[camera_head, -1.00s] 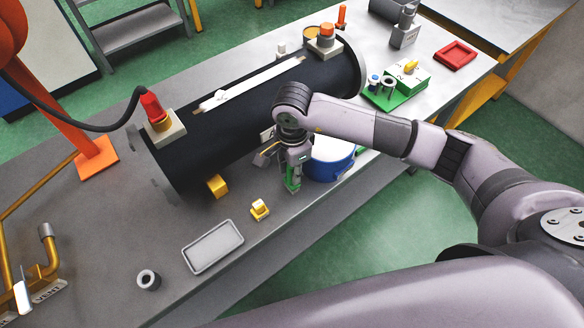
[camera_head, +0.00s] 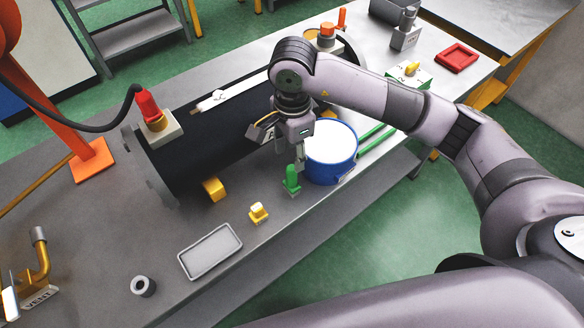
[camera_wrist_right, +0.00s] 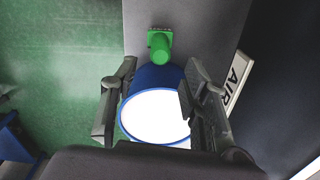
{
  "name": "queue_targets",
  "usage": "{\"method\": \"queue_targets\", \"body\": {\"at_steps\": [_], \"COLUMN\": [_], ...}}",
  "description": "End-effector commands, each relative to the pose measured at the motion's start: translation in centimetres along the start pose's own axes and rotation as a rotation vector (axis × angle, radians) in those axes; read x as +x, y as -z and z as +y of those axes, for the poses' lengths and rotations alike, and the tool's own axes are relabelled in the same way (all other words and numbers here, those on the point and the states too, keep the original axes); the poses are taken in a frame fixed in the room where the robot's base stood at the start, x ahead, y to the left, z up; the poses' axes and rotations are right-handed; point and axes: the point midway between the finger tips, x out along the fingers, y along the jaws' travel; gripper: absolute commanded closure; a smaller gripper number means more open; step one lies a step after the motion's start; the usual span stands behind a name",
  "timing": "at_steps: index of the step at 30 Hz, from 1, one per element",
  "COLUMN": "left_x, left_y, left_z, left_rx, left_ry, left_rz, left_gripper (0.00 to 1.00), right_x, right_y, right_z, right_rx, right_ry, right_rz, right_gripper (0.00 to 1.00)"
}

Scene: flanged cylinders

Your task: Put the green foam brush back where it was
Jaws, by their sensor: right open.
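The green foam brush (camera_head: 291,180) stands upright on the grey bench, just left of a blue tub (camera_head: 328,174) with a white top. It also shows in the right wrist view (camera_wrist_right: 159,45), beyond the tub and apart from my fingers. My right gripper (camera_head: 299,156) is above and behind the brush, beside the tub. In the right wrist view, its two fingers (camera_wrist_right: 152,95) are spread wide with nothing held between them; the tub shows below. My left gripper is not in view.
A black flanged cylinder (camera_head: 205,140) lies behind my right gripper. A yellow piece (camera_head: 258,212), a grey tray (camera_head: 211,251) and a grey ring (camera_head: 144,286) are on the bench to the left. A green strip (camera_head: 376,135) lies right of the tub. The bench's front edge is close to the brush.

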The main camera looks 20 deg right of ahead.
Motion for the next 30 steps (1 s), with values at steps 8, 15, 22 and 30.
{"method": "queue_targets", "body": {"at_steps": [8,15,22,30], "left_x": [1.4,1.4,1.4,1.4], "left_y": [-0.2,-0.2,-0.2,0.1], "left_z": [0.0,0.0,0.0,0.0], "left_rx": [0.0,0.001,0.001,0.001], "left_ry": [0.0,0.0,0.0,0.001], "left_rz": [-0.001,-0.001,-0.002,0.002], "left_gripper": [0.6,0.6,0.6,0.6], "right_x": [-3.7,-4.2,-4.2,-4.2], "right_y": [0.0,0.0,0.0,0.0], "right_z": [-0.1,0.0,0.0,0.0], "right_rx": [0.001,0.0,0.001,0.0], "right_ry": [0.002,-0.001,-0.001,-0.001], "right_rz": [0.0,-0.001,-0.001,0.0], "right_gripper": [0.58,0.58,0.58,0.58]}}
